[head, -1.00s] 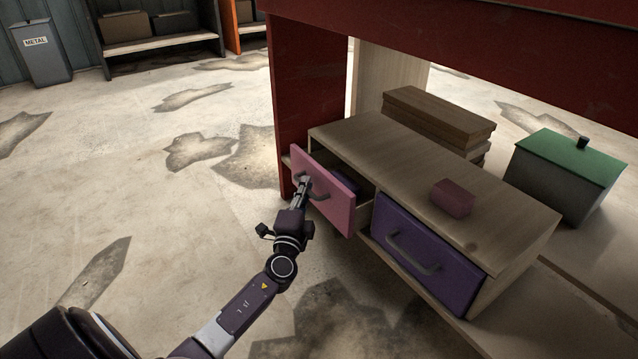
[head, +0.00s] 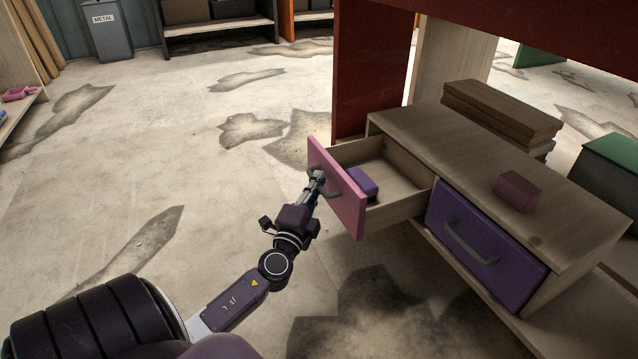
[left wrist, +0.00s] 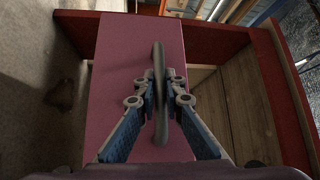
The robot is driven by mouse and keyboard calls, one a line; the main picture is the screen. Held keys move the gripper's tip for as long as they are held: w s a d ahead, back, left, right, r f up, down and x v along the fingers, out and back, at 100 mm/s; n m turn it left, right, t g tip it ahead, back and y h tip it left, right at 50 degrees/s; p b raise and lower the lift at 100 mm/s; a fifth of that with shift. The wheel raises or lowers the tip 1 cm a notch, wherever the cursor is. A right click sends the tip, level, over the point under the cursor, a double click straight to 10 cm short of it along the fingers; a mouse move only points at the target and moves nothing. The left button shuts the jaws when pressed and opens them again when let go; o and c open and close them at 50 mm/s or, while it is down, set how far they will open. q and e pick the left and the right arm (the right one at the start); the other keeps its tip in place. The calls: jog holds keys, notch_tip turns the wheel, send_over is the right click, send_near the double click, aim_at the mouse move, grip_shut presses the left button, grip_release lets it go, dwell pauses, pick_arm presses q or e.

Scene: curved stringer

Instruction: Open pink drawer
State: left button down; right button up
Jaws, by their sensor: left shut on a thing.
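The pink drawer (head: 338,192) is pulled well out of the left side of a small wooden cabinet (head: 455,130). Its wooden inside shows, with a purple block (head: 362,184) lying near the front panel. My left gripper (head: 317,178) is shut on the drawer's dark handle. In the left wrist view the fingers (left wrist: 159,95) close around the bar handle (left wrist: 160,60) in front of the pink panel (left wrist: 115,70). My right gripper is not in view.
A shut purple drawer (head: 480,245) is beside the pink one. A pink block (head: 517,190) and brown boards (head: 500,110) are on and behind the cabinet. A red bench (head: 370,70) stands over it. The floor at left is clear.

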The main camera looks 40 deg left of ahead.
pick_arm(q)
jog(key=shift+d, duration=0.1)
jog(key=c, duration=2.3)
grip_release()
jog(key=shift+s, duration=0.1)
jog(key=v, duration=1.1)
jog(key=shift+s+d, duration=0.2)
jog(key=shift+s, duration=0.15)
jog(key=shift+s+f, duration=0.1)
jog(key=shift+f, duration=0.05)
